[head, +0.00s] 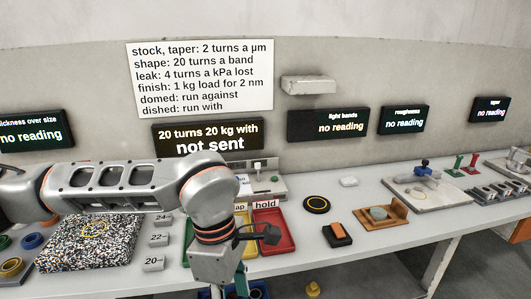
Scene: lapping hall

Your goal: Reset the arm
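My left arm (130,185) comes in from the left across the bench and bends down at a rounded grey joint. Its wrist end (214,264) hangs in front of the coloured trays, near the bench's front edge. I cannot make out the fingertips of my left gripper, so whether it is open or holds anything is unclear. My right arm and gripper are not in view.
Behind the arm are a red tray (284,240) and number tags (157,239). A speckled plate (75,252) lies left. A black ring (316,205), an orange-topped block (337,233) and a wooden holder (381,225) stand right. Dark displays (207,137) line the wall.

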